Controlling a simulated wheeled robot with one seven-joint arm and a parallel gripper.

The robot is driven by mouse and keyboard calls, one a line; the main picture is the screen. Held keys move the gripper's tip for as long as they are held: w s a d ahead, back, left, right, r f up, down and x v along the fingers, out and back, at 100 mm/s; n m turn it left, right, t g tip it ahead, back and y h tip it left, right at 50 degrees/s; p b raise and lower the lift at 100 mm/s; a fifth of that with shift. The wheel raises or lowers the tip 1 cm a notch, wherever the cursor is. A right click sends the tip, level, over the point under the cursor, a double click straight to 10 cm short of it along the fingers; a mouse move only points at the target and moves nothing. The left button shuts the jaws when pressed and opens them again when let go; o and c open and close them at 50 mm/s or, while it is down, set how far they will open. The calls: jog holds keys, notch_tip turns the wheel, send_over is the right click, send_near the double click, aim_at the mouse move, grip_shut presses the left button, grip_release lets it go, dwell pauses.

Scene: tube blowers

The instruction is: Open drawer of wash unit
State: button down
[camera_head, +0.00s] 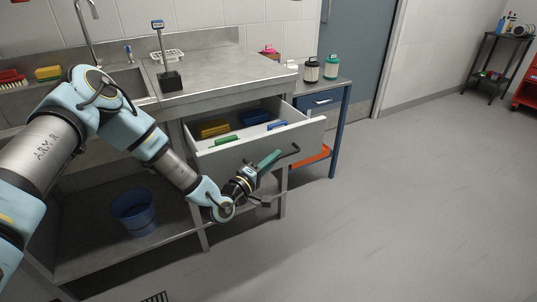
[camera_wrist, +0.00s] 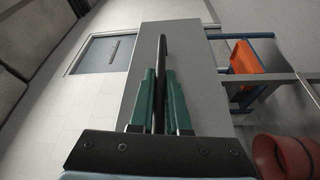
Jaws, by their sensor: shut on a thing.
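The wash unit (camera_head: 215,71) is a steel counter with a sink. Its drawer (camera_head: 308,136) stands pulled well out in the head view, with blue, yellow and green items inside. In the wrist view the drawer front (camera_wrist: 195,70) is a grey panel with a dark bar handle (camera_wrist: 162,50) running along it. My gripper (camera_head: 275,160) is at the drawer front. Its green fingers (camera_wrist: 160,100) lie on both sides of the handle and are shut on it. Part of the handle is hidden between the fingers.
A blue side table (camera_head: 338,110) with two canisters (camera_head: 331,67) stands just right of the drawer. A blue bucket (camera_head: 135,212) sits on the lower shelf. The grey floor (camera_head: 400,200) in front and to the right is clear.

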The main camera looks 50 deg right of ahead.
jog(key=shift+s+a, duration=0.1)
dwell(0.3)
jog(key=c, duration=0.9)
grip_release()
jog(key=a, duration=0.3)
jog(key=a+b, duration=0.1)
jog(key=a, duration=0.3)
jog(key=a+b, duration=0.1)
jog(key=a, duration=0.2)
jog(key=shift+s+a+f, duration=0.1)
jog(key=shift+a+f, duration=0.3)
